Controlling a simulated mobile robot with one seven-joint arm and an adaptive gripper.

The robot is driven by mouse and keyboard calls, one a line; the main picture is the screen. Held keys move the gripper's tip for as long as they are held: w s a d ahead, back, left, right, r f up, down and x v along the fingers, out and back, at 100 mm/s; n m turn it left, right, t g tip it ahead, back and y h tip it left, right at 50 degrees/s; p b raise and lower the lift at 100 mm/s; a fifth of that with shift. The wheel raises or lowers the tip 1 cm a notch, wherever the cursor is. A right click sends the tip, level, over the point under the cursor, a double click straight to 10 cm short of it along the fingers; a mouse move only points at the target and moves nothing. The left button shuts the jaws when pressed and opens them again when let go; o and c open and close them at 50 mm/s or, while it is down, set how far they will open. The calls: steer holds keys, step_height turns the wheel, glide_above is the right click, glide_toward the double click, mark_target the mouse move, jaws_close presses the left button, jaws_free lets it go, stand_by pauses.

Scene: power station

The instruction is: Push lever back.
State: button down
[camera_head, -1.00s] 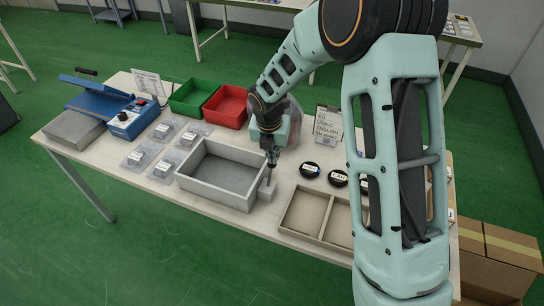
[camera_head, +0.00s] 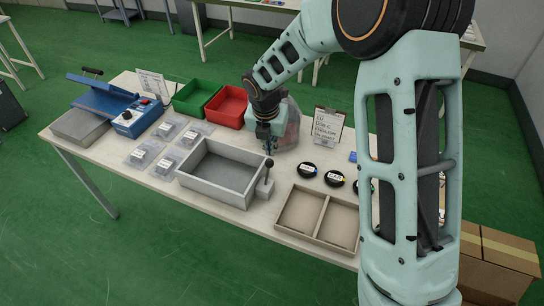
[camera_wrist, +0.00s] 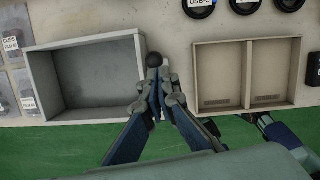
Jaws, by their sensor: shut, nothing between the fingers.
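The lever is a thin rod with a black ball knob (camera_head: 269,163), standing on a small pale block (camera_head: 265,190) at the right side of the grey box (camera_head: 205,182). It stands nearly upright in the head view. My gripper (camera_head: 268,149) is shut and empty, pointing down just behind the knob in the head view. In the wrist view the closed fingers (camera_wrist: 158,84) lie beside the knob (camera_wrist: 154,60) and hide most of the rod and block. I cannot tell whether they touch the lever.
A two-compartment tray (camera_head: 318,216) lies to the right. Round black coils (camera_head: 307,169) and a sign stand (camera_head: 326,127) are behind it. A clear bag (camera_head: 288,125) sits behind my gripper. Red (camera_head: 228,104) and green (camera_head: 195,97) bins and a blue sealer (camera_head: 120,112) are farther left.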

steer(key=w+d+r, duration=0.1)
steer(key=w+r, duration=0.2)
steer(key=r, duration=0.3)
steer(key=shift+w+d, duration=0.1)
steer(key=shift+w, duration=0.1)
